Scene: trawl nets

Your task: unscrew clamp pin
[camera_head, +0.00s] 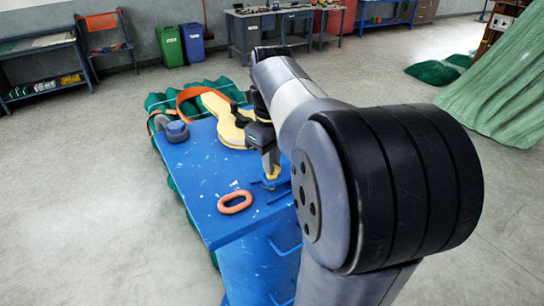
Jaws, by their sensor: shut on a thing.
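My gripper (271,168) points down over the right side of the blue table (205,190), at a small blue clamp (273,183) near the table's right edge. Its jaws are shut on the clamp pin, of which the fingers hide most. The thread, and how far the pin is screwed in, cannot be made out. My arm covers the area to the right of the clamp.
An orange ring (235,202) lies on the table in front of the clamp. A yellow guitar-shaped piece (224,118) lies behind, beside my wrist. A grey-blue round object (177,131) sits at the left edge. Green netting (160,101) and an orange band (187,98) lie at the back.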

